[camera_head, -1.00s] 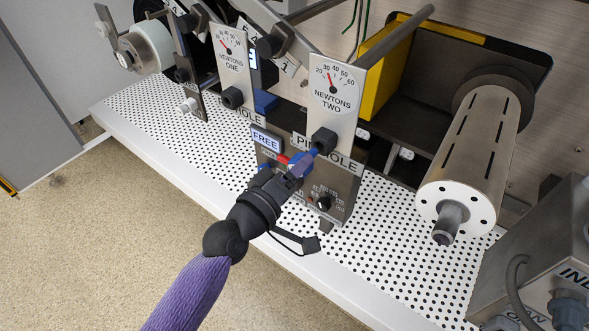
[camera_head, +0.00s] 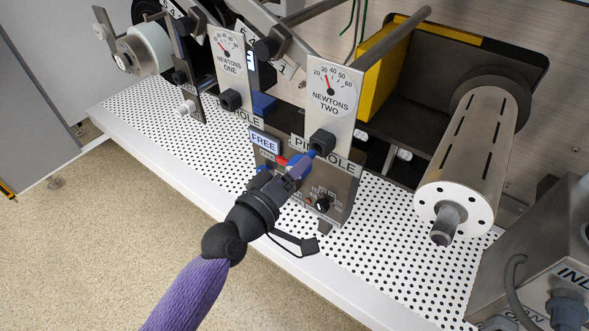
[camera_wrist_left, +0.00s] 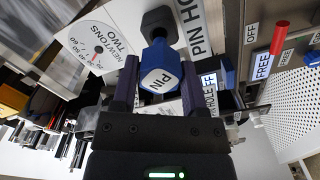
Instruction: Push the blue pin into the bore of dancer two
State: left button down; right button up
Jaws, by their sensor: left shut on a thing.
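My left gripper (camera_head: 297,167) is shut on the blue pin (camera_head: 314,153), in front of the panel of dancer two. In the left wrist view the blue pin (camera_wrist_left: 158,67), marked PIN, sits between the two fingers. Its far end is at the black bore block (camera_wrist_left: 159,22) below the NEWTONS TWO dial. The bore block (camera_head: 322,141) shows in the head view just beyond the pin. The bore mouth is hidden, so I cannot tell how deep the pin is in it. My right gripper is not in view.
Below is a control plate with a FREE label (camera_head: 264,142), a red lever (camera_wrist_left: 280,38) and a knob (camera_head: 322,204). Dancer one's dial plate (camera_head: 228,65) stands to the left. A large slotted roller (camera_head: 466,160) is at the right. The perforated deck (camera_head: 375,245) is clear in front.

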pick_arm(q)
jog(key=shift+w+d, duration=0.15)
jog(key=shift+w, duration=0.15)
jog(key=shift+b+x, duration=0.35)
jog(key=shift+x, duration=0.7)
jog(key=shift+w+d, duration=0.25)
jog(key=shift+w, duration=0.05)
jog(key=shift+w+d, duration=0.2)
jog(key=shift+w, duration=0.05)
jog(key=shift+c, duration=0.2)
grip_release()
jog(key=shift+s+a, duration=0.2)
jog(key=shift+s, duration=0.05)
jog(key=p+v, duration=0.2)
jog(key=v, duration=0.7)
jog(key=shift+s, duration=0.15)
